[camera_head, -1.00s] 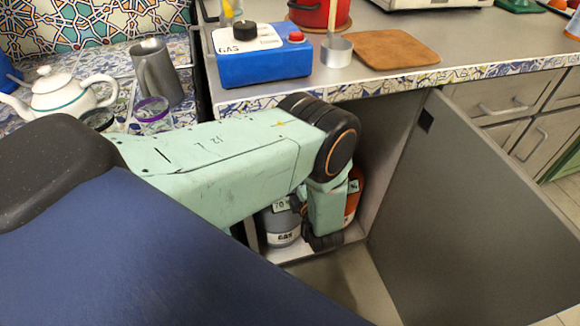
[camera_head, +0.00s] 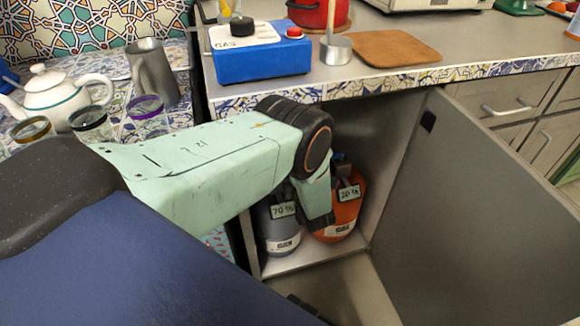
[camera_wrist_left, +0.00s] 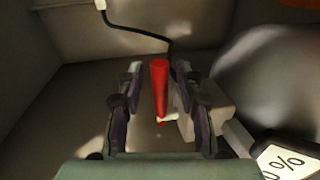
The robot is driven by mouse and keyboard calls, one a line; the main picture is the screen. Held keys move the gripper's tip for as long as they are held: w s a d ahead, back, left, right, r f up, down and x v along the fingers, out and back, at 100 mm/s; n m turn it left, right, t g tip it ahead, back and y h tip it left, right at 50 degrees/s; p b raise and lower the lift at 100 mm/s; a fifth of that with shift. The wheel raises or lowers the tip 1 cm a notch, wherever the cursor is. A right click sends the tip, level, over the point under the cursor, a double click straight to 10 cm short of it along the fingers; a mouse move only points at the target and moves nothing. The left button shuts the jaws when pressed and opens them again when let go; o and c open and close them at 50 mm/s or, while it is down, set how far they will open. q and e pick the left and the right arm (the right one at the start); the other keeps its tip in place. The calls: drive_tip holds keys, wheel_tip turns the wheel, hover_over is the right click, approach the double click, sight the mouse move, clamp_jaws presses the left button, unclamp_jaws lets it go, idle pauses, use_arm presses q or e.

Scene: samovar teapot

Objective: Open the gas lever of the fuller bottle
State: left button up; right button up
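The grey gas bottle (camera_head: 282,238) with a 70 % tag (camera_head: 283,210) stands left in the open cabinet. The orange bottle (camera_head: 343,215) stands right of it; its tag (camera_head: 349,193) shows a smaller number, its first digit unclear. The left wrist view shows a red lever (camera_wrist_left: 160,88) by a pale valve fitting (camera_wrist_left: 200,122), with a grey bottle body (camera_wrist_left: 270,75) at right and part of a % tag (camera_wrist_left: 288,162). My left gripper (camera_wrist_left: 162,105) is open, a finger on each side of the lever, apparently apart from it. My arm hides the lever in the head view.
The cabinet door (camera_head: 455,215) stands open at right. The countertop edge (camera_head: 400,82) overhangs the bottles. A blue gas box (camera_head: 262,62) sits on the counter. A black hose (camera_wrist_left: 140,32) runs behind the lever. Teapot (camera_head: 55,95) and glasses stand at left.

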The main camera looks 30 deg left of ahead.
use_arm(q)
drive_tip(key=shift+c, duration=0.3)
clamp_jaws()
idle(0.3)
